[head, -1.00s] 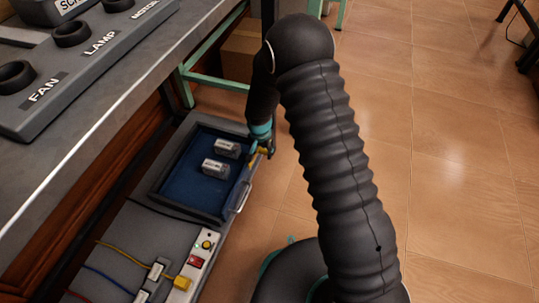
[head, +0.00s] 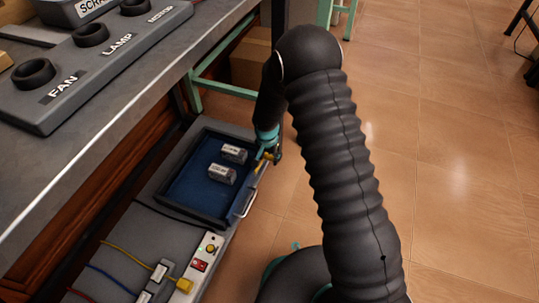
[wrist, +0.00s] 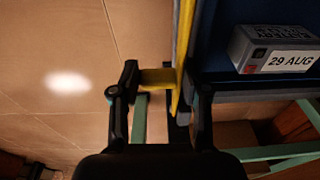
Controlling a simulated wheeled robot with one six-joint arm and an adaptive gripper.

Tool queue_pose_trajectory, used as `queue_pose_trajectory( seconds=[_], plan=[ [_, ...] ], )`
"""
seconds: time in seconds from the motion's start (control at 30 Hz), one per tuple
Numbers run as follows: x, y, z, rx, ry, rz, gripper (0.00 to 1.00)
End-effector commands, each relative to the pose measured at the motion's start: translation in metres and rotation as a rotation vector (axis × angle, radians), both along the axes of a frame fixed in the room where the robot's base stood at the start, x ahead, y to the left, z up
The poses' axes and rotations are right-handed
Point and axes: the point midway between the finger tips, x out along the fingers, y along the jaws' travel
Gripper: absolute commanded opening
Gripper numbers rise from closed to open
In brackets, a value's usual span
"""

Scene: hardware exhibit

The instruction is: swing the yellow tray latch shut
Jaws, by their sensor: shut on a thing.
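The yellow tray latch (head: 259,167) is at the right edge of the blue-lined tray (head: 188,213), near its far right corner. My gripper (head: 268,155) is at the latch, outside the tray's edge. In the wrist view, the latch (wrist: 156,77) shows as a short yellow arm between my two fingers (wrist: 160,95), beside an upright yellow strip along the tray's side. My gripper is shut on the latch. The head view shows the fingertips only small and partly covered by my wrist.
Two grey labelled blocks (head: 222,174) (head: 234,153) lie in the tray. A pale handle (head: 248,204) sits on its right side. A cable panel (head: 197,266) is nearer. The workbench (head: 120,130) overhangs at left. Tiled floor at right is open.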

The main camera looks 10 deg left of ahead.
Motion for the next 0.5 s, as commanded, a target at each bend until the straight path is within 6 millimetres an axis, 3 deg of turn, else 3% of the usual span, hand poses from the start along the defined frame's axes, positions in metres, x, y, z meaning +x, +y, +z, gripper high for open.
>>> queue_pose_trajectory(
  seconds=[0.03,0.3,0.33,0.4,0.5],
  plan=[
    [-0.0148,-0.0016,-0.0202,-0.012,0.035,-0.006,0.00],
    [-0.0143,-0.0009,-0.0224,-0.012,0.038,-0.006,0.00],
    [-0.0143,-0.0008,-0.0227,-0.012,0.038,-0.006,0.53],
    [-0.0142,-0.0007,-0.0232,-0.011,0.039,-0.006,0.65],
    [-0.0147,-0.0011,-0.0213,-0.012,0.037,-0.007,0.65]
  ],
)
